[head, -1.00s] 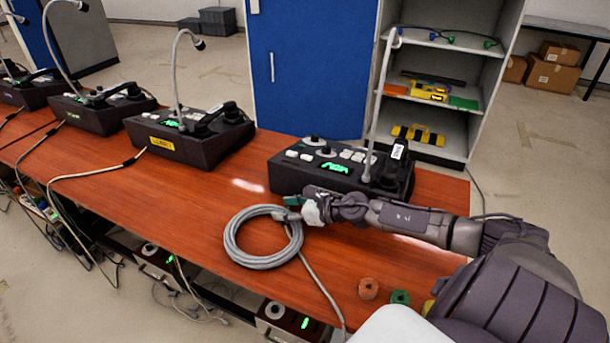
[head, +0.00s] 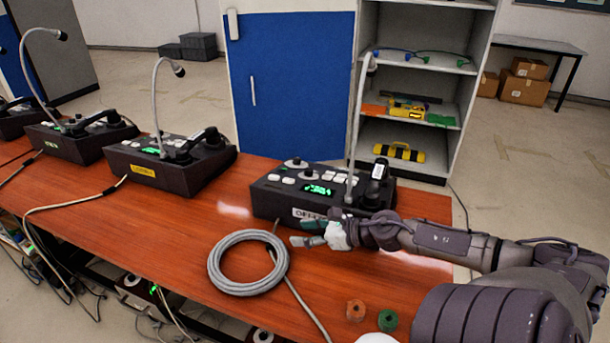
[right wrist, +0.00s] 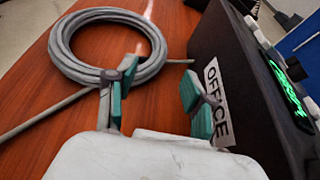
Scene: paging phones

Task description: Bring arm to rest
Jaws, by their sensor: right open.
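My right gripper (head: 306,234) is open and empty in front of the nearest paging phone (head: 318,189). In the right wrist view, its two teal fingertips (right wrist: 152,95) stand apart with bare table between them. One finger is close to the phone's front face and its OFFICE label (right wrist: 215,100); I cannot tell whether they touch. A coiled grey cable (head: 250,284) lies on the table just left of the gripper, and it also shows in the right wrist view (right wrist: 62,50). My left gripper is not in view.
More paging phones stand in a row to the left, the closest with a yellow label (head: 170,163). Open shelves (head: 430,100) and a blue cabinet (head: 295,85) stand behind.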

